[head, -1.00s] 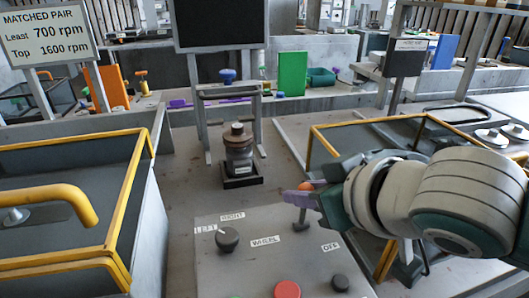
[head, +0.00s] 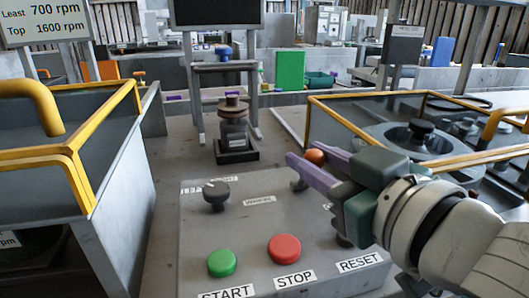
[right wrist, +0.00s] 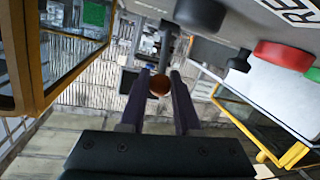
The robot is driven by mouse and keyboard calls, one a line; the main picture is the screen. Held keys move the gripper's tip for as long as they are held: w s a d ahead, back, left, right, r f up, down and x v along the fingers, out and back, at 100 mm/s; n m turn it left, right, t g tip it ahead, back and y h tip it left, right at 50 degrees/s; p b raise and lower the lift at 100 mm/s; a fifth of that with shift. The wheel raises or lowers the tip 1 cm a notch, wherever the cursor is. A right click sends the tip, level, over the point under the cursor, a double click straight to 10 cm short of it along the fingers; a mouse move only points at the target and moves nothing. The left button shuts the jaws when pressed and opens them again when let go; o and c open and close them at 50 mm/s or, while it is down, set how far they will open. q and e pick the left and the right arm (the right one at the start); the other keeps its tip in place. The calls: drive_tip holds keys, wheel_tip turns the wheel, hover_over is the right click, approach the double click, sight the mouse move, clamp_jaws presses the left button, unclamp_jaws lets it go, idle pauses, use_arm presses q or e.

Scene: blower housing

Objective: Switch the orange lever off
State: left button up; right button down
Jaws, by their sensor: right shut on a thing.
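The orange lever's ball knob (head: 316,156) is at the far right part of the grey control panel (head: 225,235). A short dark stem shows below it at the panel surface. My right gripper (head: 309,156) reaches in from the right, its two purple fingers shut on the orange knob. In the right wrist view the knob (right wrist: 159,85) sits between the two dark fingers, near their tips. The OFF label is hidden behind my gripper in the head view. My left gripper is not in view.
The panel also has a dark selector knob (head: 216,195), a green START button (head: 221,262) and a red STOP button (head: 284,248). A black knob near RESET is partly hidden by my gripper. Yellow-railed bins flank the panel. A jar-like part (head: 233,125) stands behind.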

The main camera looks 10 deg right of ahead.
drive_tip(key=c, duration=0.6)
unclamp_jaws()
drive_tip(key=v, duration=1)
